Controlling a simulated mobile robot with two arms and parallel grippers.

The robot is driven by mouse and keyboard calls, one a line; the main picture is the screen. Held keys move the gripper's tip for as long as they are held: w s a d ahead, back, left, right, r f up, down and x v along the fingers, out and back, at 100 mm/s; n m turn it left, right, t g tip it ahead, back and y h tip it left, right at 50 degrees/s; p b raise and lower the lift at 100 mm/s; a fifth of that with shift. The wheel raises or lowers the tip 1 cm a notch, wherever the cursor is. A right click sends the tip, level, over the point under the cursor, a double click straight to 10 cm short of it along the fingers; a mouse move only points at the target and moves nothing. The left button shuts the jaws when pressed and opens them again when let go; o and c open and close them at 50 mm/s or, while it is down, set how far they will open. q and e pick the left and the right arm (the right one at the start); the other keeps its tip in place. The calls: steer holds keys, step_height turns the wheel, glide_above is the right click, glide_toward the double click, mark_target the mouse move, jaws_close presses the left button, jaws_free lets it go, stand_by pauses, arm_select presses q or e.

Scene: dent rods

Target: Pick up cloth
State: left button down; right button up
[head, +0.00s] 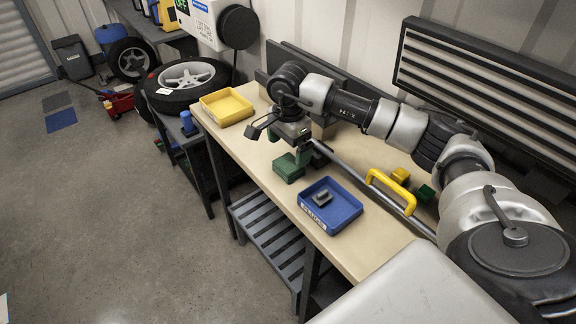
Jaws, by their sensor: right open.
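My right arm reaches in from the right over the workbench (352,226). My right gripper (290,134) points down above the middle of the bench, open. No cloth can be clearly made out; part of the bench behind the gripper and arm is hidden. My left gripper is not in view.
A yellow tray (226,107) stands at the bench's far left end. A blue tray (346,215) holds a small grey part (322,198). A grey rod (372,188), a yellow handle (391,191) and small yellow and green blocks lie on the right.

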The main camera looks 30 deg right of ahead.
mark_target(289, 163)
steer(key=shift+w+d+f, duration=0.1)
steer(key=shift+d+f, duration=0.05)
steer(key=shift+f, duration=0.35)
steer(key=shift+w+d+f, duration=0.1)
steer(key=shift+f, duration=0.4)
step_height(289, 163, down, 4)
steer(key=shift+f+p, duration=0.15)
steer(key=shift+p, duration=0.6)
steer(key=shift+w+f, duration=0.15)
steer(key=shift+f, duration=0.3)
steer(key=shift+c, duration=1.3)
steer(key=c, duration=0.6)
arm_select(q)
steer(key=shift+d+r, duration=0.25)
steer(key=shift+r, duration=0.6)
arm_select(e)
steer(key=shift+c, duration=0.3)
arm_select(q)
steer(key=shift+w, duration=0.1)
arm_select(e)
steer(key=shift+r, duration=0.1)
